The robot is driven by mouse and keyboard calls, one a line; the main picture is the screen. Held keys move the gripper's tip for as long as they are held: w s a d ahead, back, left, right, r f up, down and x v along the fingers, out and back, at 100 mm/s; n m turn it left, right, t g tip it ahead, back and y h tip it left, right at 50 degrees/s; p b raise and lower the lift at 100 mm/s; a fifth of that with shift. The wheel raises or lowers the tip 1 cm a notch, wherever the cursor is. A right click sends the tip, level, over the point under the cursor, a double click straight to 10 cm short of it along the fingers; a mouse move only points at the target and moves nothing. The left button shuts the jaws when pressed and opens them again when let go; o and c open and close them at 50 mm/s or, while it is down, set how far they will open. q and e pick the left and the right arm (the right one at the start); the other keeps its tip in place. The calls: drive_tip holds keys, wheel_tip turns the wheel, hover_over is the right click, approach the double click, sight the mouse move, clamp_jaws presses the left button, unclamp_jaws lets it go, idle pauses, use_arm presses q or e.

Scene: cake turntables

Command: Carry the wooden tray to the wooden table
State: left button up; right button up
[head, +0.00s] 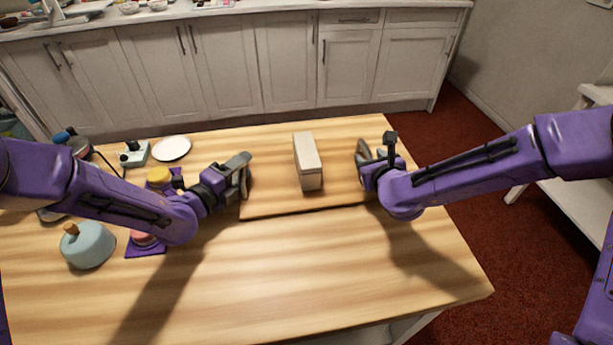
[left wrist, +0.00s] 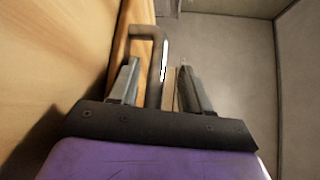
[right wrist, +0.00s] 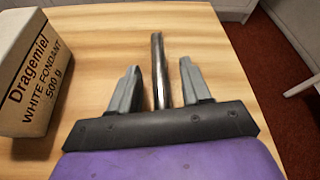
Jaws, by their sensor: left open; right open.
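The wooden tray (head: 275,198) lies flat over the wooden table (head: 290,270), with a dark line along its front edge. A white fondant box (head: 307,160) stands on it; its label shows in the right wrist view (right wrist: 38,75). My left gripper (head: 243,172) is at the tray's left end, open, with a bent metal handle (left wrist: 157,62) between its fingers. My right gripper (head: 372,155) is at the right end, open, with a metal handle bar (right wrist: 159,75) between its fingers. The handles are mostly hidden by the grippers in the head view.
On the table's left are a blue-lidded pot (head: 88,248), a yellow item (head: 158,175), a white plate (head: 171,148) and a small device (head: 133,154). White cabinets (head: 220,65) stand behind. The table's front middle is clear; a white shelf (head: 580,190) stands at right.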

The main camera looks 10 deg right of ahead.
use_arm(q)
drive_tip(key=v, duration=1.1)
drive_tip(key=shift+s+a+r, duration=0.1)
drive_tip(key=shift+s+a, duration=0.2)
drive_tip(key=shift+s, duration=0.1)
use_arm(e)
drive_tip(key=v, duration=0.7)
drive_tip(key=shift+s+r, duration=0.1)
drive_tip(key=shift+s, duration=0.15)
